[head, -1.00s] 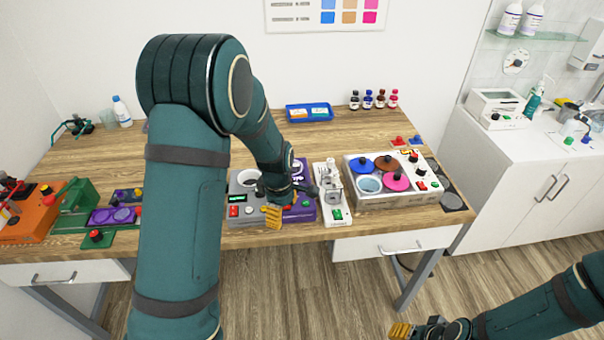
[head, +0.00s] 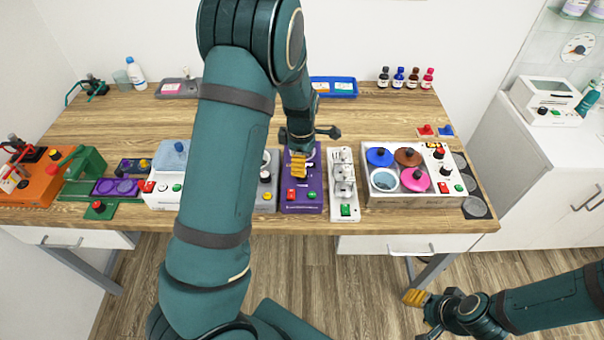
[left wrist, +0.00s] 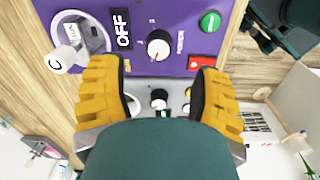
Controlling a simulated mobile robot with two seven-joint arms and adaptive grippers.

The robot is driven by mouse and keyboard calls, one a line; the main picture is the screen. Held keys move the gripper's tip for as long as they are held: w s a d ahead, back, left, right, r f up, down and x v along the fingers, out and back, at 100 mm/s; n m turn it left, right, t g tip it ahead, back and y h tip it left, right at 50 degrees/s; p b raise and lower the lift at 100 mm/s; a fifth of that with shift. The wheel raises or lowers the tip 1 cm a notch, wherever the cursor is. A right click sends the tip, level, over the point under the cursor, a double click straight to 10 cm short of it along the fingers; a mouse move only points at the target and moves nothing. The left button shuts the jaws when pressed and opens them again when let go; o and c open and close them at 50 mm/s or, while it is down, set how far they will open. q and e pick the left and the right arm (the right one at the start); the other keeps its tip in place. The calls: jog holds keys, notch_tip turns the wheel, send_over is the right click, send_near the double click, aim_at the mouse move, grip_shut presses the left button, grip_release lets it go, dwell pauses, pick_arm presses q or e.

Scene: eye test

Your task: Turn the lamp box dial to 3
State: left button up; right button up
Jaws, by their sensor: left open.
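A purple box (head: 302,199) stands near the table's front edge, with a red and a green button on its front part. In the left wrist view its purple panel (left wrist: 188,40) shows an OFF label, a black-and-white dial (left wrist: 158,45), a green button (left wrist: 210,22) and a white lever-like part at left. A small red mark shows on the dial; I cannot read its setting for sure. My left gripper (head: 299,165) is over the purple box, open and empty, with the dial beyond and between its fingertips. My right gripper (head: 424,312) is low at right, away from the table; its opening is unclear.
A grey box (head: 266,196) stands left of the purple box, partly behind my left arm. A white device (head: 344,190) stands close at right, then a box with coloured lids (head: 400,199). Bare wood (head: 360,115) lies behind them.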

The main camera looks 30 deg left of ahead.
pick_arm(q)
jog(key=f, duration=0.6)
jog(key=shift+w+f, duration=0.1)
jog(key=shift+w, duration=0.1)
grip_shut()
